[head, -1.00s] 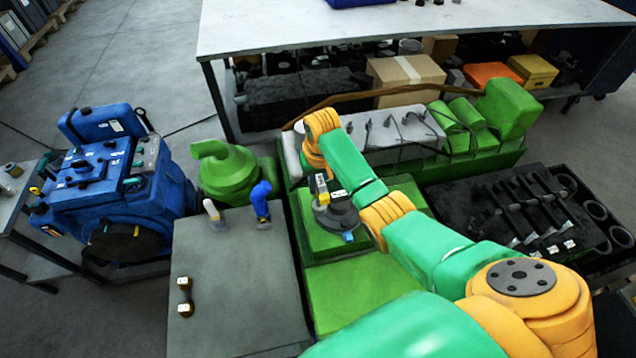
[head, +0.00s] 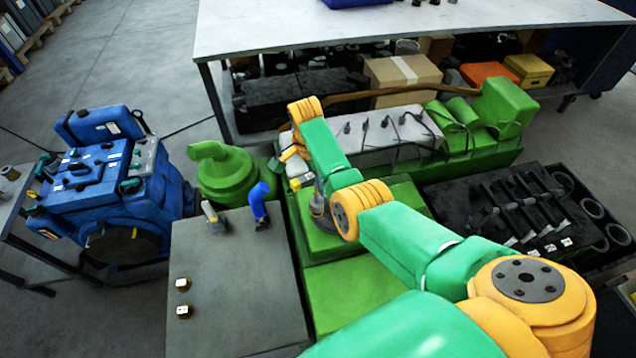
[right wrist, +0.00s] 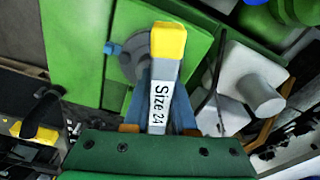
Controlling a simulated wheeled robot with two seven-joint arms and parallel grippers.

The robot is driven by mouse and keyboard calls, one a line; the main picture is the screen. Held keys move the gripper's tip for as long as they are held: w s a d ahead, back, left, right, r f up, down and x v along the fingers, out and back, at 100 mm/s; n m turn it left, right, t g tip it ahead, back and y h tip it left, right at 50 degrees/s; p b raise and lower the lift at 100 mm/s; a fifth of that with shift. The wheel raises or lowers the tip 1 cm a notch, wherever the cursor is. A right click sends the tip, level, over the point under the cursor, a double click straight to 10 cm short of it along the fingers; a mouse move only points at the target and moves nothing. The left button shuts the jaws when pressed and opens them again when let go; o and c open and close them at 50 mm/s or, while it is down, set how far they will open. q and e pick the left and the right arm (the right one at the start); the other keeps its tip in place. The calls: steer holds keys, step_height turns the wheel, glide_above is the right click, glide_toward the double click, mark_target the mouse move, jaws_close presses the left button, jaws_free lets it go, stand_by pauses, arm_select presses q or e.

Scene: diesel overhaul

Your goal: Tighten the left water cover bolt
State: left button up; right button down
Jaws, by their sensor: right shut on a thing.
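My right gripper (head: 291,165) is partly hidden by its own arm, over the left end of the green engine (head: 366,265). In the right wrist view its blue-grey fingers (right wrist: 160,98) are shut on a grey tool (right wrist: 163,75) with a yellow end, marked "Size 24". Beyond the tool a round grey cover (right wrist: 133,62) sits on the green engine, partly hidden by tool and fingers. A small blue bolt-like piece (right wrist: 112,48) shows at the cover's left edge. I cannot tell whether the tool touches it. My left gripper is out of view.
A grey table (head: 235,290) at left front holds a blue hook-shaped piece (head: 259,202), a grey-handled tool (head: 213,216) and two small yellowish pieces. A blue engine (head: 118,195) stands further left. A black tray (head: 480,210) of parts lies right. A long workbench (head: 400,30) runs behind.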

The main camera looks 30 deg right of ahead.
steer(key=n, duration=0.4)
steer(key=shift+t, duration=0.3)
steer(key=n, duration=0.3)
steer(key=shift+n, duration=0.4)
steer(key=n, duration=0.5)
steer(key=shift+a+n+t+y, duration=0.1)
steer(key=shift+n+t+y, duration=0.2)
steer(key=shift+y, duration=0.1)
steer(key=n, duration=0.3)
steer(key=shift+n+y, duration=0.3)
steer(key=shift+n, duration=0.1)
steer(key=n, duration=0.7)
steer(key=shift+a+n+y, duration=0.1)
steer(key=shift+n+y, duration=0.2)
steer(key=shift+y, duration=0.1)
steer(key=n, duration=0.3)
steer(key=shift+n, duration=0.3)
steer(key=n+g, duration=0.1)
steer(key=n, duration=0.3)
steer(key=shift+a+n+y, duration=0.15)
steer(key=shift+n+y, duration=0.15)
steer(key=shift+n, duration=0.1)
steer(key=shift+b, duration=0.3)
